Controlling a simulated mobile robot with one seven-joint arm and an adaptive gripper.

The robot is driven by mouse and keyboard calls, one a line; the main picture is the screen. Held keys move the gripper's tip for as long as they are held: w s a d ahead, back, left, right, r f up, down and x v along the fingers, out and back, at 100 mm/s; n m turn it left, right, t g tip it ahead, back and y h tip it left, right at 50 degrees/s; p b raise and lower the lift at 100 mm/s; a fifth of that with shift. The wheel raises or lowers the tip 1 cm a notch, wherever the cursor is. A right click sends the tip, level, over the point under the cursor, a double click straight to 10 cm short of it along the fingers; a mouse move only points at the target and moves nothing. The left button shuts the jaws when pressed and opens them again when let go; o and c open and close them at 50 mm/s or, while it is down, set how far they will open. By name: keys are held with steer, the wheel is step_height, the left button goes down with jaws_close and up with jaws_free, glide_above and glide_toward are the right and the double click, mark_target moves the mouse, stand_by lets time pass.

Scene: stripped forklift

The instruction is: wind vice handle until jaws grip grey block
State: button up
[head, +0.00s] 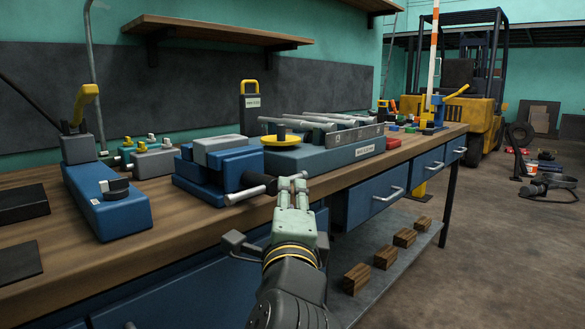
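The blue vice (212,170) stands near the front edge of the workbench. The grey block (222,143) sits at its top, between or on the jaws; I cannot tell whether the jaws touch it. The vice handle (246,194) is a grey bar at the vice's front right, slanting up to the right beside a dark round screw end. My gripper (292,182) is just right of the handle, over the bench's front edge. Its fingers point away from me, and their tips are close to the handle's right end. Contact and finger opening are unclear from here.
A blue lever device (106,205) stands left on the workbench (150,243). Blue drawers (374,200) and a lower shelf (395,262) with wooden blocks are below.

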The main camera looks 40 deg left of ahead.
steer(key=shift+p+x, duration=2.25)
steer(key=shift+x, duration=1.65)
steer(key=shift+c, duration=0.3)
jaws_close()
